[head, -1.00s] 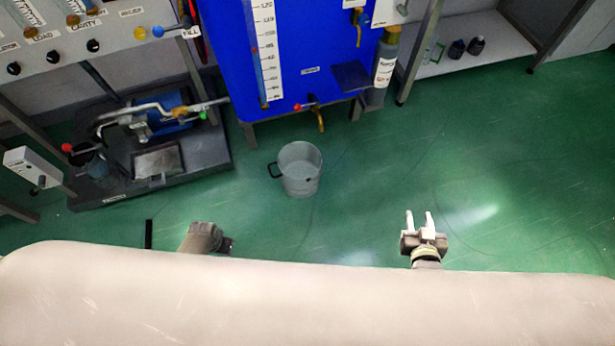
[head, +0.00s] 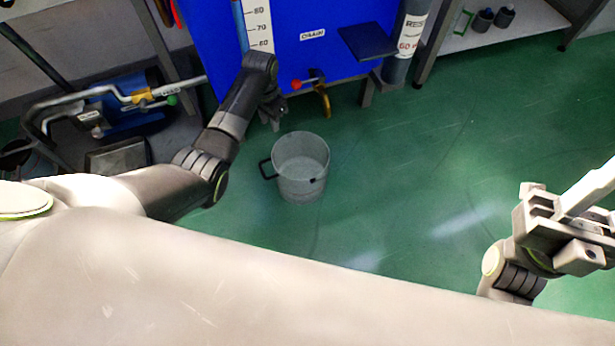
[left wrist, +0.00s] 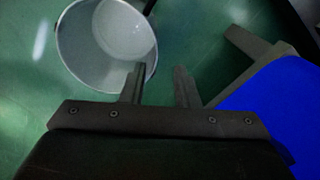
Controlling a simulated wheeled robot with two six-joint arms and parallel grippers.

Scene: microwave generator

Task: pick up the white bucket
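The white bucket (head: 301,168), pale grey in this light, stands upright on the green floor in the head view, its dark handle at its left side. It looks empty. My left gripper (head: 272,112) is above and behind it, near the blue tank's front. In the left wrist view my left gripper (left wrist: 160,72) is open with nothing between its fingers. One finger overlaps the rim of the bucket (left wrist: 82,55) there; I see no grip on it. My right gripper (head: 585,205) is at the right edge, far from the bucket, fingers apart and partly out of frame.
The blue tank (head: 340,22) stands behind the bucket, with a red-handled brass tap (head: 322,92) jutting out close by. A low shelf (head: 500,35) is at the back right. Floor right of the bucket is clear.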

